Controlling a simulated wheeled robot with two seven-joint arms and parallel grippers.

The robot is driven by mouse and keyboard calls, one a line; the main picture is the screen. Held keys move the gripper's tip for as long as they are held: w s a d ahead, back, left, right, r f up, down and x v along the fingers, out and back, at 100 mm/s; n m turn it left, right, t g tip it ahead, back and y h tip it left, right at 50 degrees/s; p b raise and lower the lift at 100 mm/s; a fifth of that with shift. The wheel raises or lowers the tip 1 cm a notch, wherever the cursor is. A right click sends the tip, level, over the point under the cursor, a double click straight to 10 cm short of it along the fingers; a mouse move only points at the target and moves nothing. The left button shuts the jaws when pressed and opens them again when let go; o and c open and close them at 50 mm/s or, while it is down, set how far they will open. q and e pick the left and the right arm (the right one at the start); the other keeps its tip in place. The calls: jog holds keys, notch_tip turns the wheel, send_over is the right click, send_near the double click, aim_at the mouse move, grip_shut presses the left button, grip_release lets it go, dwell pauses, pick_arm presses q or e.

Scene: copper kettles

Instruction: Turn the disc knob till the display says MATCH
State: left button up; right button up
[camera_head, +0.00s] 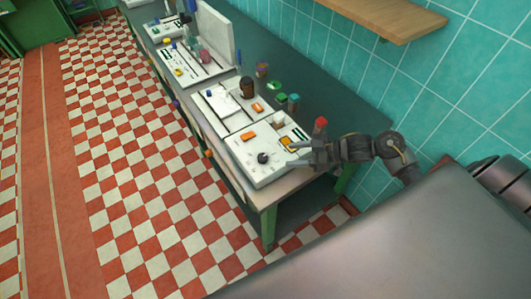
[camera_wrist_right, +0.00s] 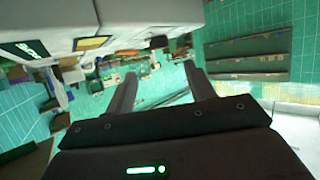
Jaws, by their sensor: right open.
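A black disc knob (camera_head: 262,157) sits on the near white panel (camera_head: 256,174) at the end of the bench. It shows as a dark stub in the right wrist view (camera_wrist_right: 158,42). A small dark display (camera_wrist_right: 22,50) with green marks is on the panel at the upper left of the wrist view; I cannot read its text. My right gripper (camera_head: 291,156) is open and empty, to the right of the knob and apart from it. Its two fingers (camera_wrist_right: 160,78) are spread in the wrist view. My left gripper is not in view.
A yellow piece (camera_head: 288,142) and an orange block (camera_head: 249,136) are on the same panel. Jars, including a green one (camera_head: 274,86), stand behind it. More white panels (camera_head: 195,68) line the bench. A wooden shelf (camera_head: 395,17) hangs on the tiled wall. The checkered floor is clear.

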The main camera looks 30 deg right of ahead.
aim_at(264, 157)
jog(key=p+x, duration=0.1)
jog(key=x, duration=0.3)
jog(key=shift+w+a, duration=0.3)
jog(key=shift+a, duration=0.05)
jog(key=p+x, duration=0.1)
jog(key=x, duration=0.3)
jog(key=shift+f, duration=0.1)
jog(key=shift+w+a+f, duration=0.15)
jog(key=shift+a, duration=0.05)
jog(key=shift+w+a+f, duration=0.1)
jog(key=shift+a, duration=0.05)
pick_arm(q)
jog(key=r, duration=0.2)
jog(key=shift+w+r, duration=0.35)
pick_arm(e)
jog(key=shift+w+a+f, duration=0.1)
jog(key=shift+c, duration=0.2)
jog(key=c, duration=0.9)
pick_arm(q)
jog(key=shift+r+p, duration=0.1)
jog(key=shift+p, duration=0.2)
pick_arm(e)
jog(key=shift+c, duration=0.2)
